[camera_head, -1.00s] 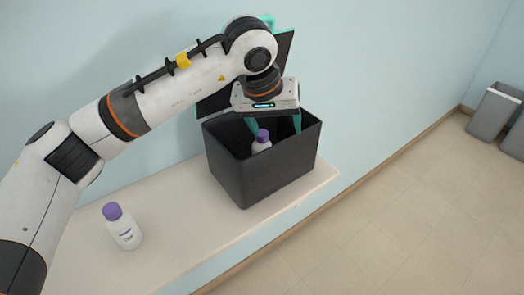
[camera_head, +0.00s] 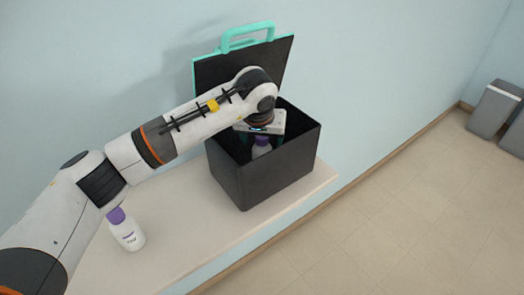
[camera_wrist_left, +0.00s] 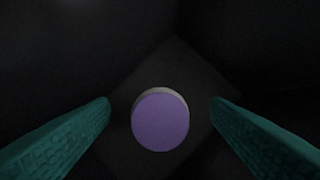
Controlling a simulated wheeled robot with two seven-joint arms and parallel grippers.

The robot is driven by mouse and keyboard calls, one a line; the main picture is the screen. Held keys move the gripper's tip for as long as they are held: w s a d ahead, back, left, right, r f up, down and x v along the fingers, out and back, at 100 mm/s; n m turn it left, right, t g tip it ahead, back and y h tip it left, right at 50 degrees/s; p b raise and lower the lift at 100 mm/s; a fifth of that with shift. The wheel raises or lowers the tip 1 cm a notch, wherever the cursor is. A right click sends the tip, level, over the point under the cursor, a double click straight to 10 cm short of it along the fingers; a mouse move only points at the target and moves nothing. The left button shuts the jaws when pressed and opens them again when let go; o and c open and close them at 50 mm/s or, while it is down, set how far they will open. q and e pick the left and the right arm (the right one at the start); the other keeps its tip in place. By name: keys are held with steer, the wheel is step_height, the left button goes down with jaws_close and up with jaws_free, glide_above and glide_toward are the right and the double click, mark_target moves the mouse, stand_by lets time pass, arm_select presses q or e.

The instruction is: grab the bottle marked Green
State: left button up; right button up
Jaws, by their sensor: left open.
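A white bottle with a purple cap (camera_head: 261,147) stands inside the black box. My left gripper (camera_head: 257,143) reaches down into the box above it, its fingers mostly hidden by the arm and the box. In the left wrist view the purple cap (camera_wrist_left: 160,121) lies between the two open teal fingers (camera_wrist_left: 162,108), with a gap on each side. A second white bottle with a purple cap (camera_head: 127,231) stands on the counter at left. Its label is too small to read surely, and the boxed bottle's label is hidden. My right gripper is not in view.
The black box (camera_head: 262,185) stands on the pale counter (camera_head: 190,235) against the wall. Its open lid (camera_head: 215,71) with a teal handle (camera_head: 247,35) rises behind my arm. Grey bins (camera_head: 494,108) stand on the floor at far right.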

arm_select(q)
steer(key=shift+w+f, duration=0.25)
steer(key=shift+f, duration=0.35)
steer(key=c, duration=1.4)
steer(key=shift+r, duration=0.2)
